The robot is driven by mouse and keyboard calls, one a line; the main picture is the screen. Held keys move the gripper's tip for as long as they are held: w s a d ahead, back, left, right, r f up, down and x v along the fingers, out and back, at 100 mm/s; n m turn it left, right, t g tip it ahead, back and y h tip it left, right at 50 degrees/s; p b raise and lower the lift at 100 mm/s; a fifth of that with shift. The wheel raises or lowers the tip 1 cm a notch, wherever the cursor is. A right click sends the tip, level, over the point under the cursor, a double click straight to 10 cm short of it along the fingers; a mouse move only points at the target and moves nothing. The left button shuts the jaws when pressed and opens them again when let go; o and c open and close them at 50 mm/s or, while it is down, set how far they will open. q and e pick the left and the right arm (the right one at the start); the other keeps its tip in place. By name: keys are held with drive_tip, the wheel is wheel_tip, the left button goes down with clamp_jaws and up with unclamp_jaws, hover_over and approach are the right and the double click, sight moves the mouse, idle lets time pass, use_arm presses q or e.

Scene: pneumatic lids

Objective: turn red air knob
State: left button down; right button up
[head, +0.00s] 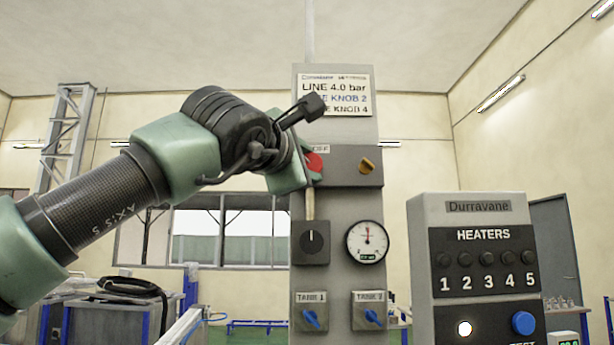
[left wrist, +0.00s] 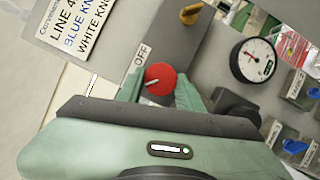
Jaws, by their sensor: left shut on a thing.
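The red air knob (head: 315,162) sits on the dark box near the top of the grey panel, beside an OFF label. It shows more fully in the left wrist view (left wrist: 160,79), with a pale pointer line on its face. My left gripper (head: 310,172) is at the knob and partly covers it in the head view. In the left wrist view, the green fingers of my left gripper (left wrist: 160,88) stand on either side of the red knob, shut on it. My right gripper is not in view.
A small yellow knob (head: 367,165) is right of the red one. Below are a black knob (head: 312,242), a round gauge (head: 367,241) and blue tank knobs (head: 311,317) (head: 372,316). A heater box (head: 480,206) stands at right. A sign (head: 352,91) is above.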

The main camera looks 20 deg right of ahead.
use_arm(q)
drive_tip(key=shift+f, duration=0.15)
idle(0.3)
drive_tip(key=c, duration=0.9)
unclamp_jaws()
drive_tip(key=shift+a, duration=0.15)
